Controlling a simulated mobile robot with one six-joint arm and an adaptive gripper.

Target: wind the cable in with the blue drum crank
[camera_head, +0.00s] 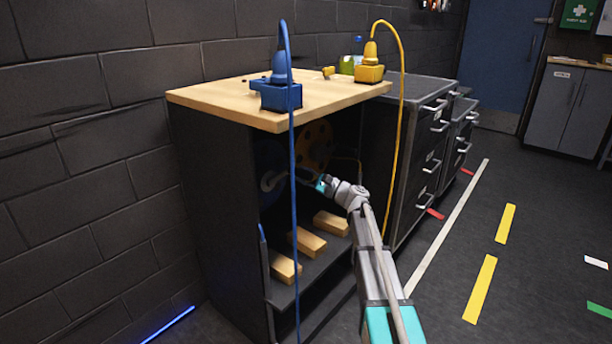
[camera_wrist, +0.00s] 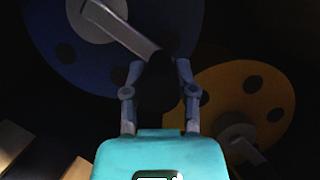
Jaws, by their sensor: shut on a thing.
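The blue drum (camera_wrist: 60,45) fills the upper left of the wrist view, with a grey crank arm (camera_wrist: 122,30) running from its pale hub down to the right. My gripper (camera_wrist: 158,72) is shut on the dark crank handle (camera_wrist: 157,88) at the end of that arm. In the head view the blue drum (camera_head: 268,160) is in shadow inside the cabinet, and my gripper (camera_head: 318,182) reaches in to it; the handle is not clear there. The blue cable (camera_head: 294,220) hangs from a blue fitting (camera_head: 278,95) on the cabinet top down past the front.
A yellow drum (camera_wrist: 250,95) with its own grey crank is close on the right. A yellow cable (camera_head: 400,110) hangs behind my arm. Wooden blocks (camera_head: 305,240) lie on the shelf below. A dark drawer unit (camera_head: 415,150) stands right of the cabinet (camera_head: 220,180).

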